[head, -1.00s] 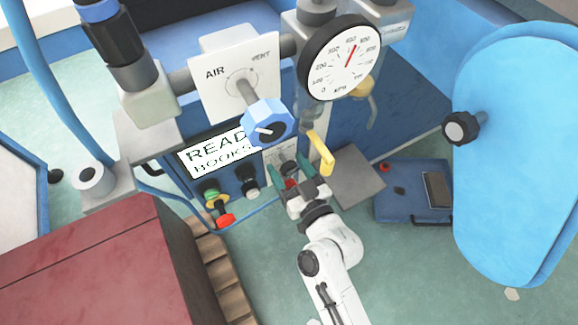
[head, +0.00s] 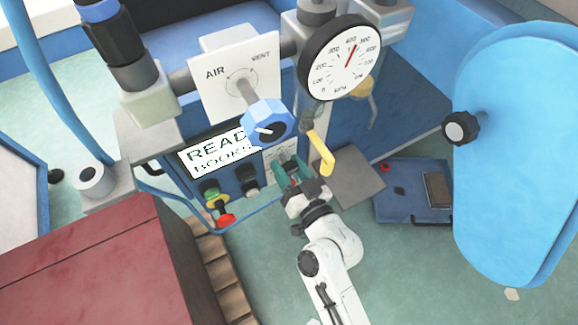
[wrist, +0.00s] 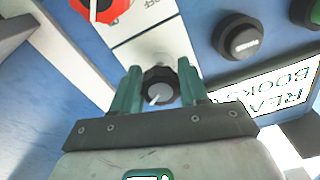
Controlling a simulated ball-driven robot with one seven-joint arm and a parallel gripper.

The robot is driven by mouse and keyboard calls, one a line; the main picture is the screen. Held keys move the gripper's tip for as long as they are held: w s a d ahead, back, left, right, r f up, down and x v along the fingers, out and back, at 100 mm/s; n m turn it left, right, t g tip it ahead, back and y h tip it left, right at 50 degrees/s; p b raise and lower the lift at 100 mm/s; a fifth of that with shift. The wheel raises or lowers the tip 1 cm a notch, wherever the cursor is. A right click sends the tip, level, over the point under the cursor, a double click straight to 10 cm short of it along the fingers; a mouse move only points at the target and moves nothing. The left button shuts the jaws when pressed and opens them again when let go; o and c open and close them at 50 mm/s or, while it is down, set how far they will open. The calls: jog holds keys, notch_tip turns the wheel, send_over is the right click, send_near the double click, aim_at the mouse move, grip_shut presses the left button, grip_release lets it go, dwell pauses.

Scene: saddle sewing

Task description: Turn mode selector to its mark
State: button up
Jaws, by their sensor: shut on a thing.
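The mode selector (wrist: 158,87) is a small dark ribbed knob with a white pointer line on a white plate of the blue panel. It sits between the two green fingers of my gripper (wrist: 161,86) in the wrist view. The fingers are shut on its sides. The pointer slants down and to the left in that view. I cannot make out the mark around the knob. In the head view my gripper (head: 291,173) is at the lower right of the panel, and its fingers mostly hide the selector.
A red knob (wrist: 100,7) and a black button (wrist: 240,38) are close by in the wrist view. A yellow lever (head: 321,153) stands just right of my gripper. A blue valve knob (head: 267,121) and a dial gauge (head: 340,57) are above. The screen (head: 215,150) is to the left.

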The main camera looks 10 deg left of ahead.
jog(key=shift+f, duration=0.15)
jog(key=o, duration=1)
jog(key=shift+b+v, duration=0.75)
jog(key=shift+v, duration=4.65)
